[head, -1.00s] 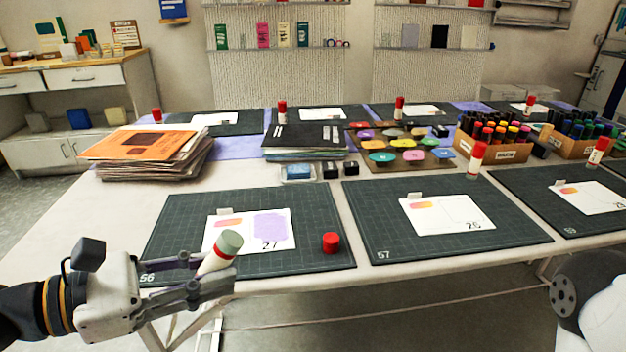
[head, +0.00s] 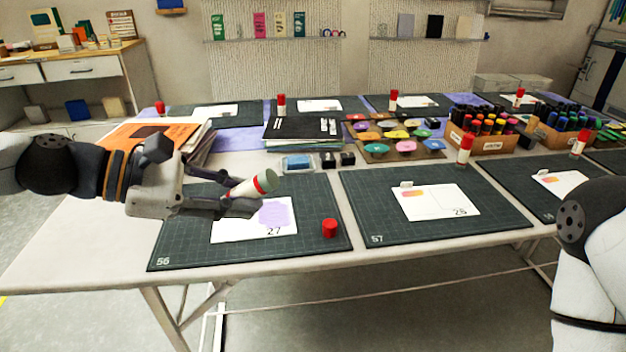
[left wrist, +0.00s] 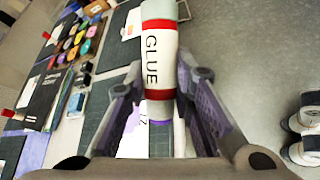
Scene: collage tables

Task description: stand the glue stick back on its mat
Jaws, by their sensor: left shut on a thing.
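The glue stick (head: 246,187) is white with a grey-green end, and my left gripper (head: 250,196) is shut on it. It is tilted, nearly lying, above the left front mat (head: 175,243), marked 56. In the left wrist view the glue stick (left wrist: 160,55) shows its GLUE label and red bands between the two fingers. A red cap (head: 329,228) sits apart on the right part of that mat. My right gripper is out of view.
A card numbered 27 (head: 228,232) lies on the mat under my gripper. Mat 57 (head: 400,231) lies to the right. A paper stack (head: 196,150), black folders (head: 300,133), a paint board (head: 375,150) and marker boxes (head: 490,143) stand behind. Bare table shows at the left.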

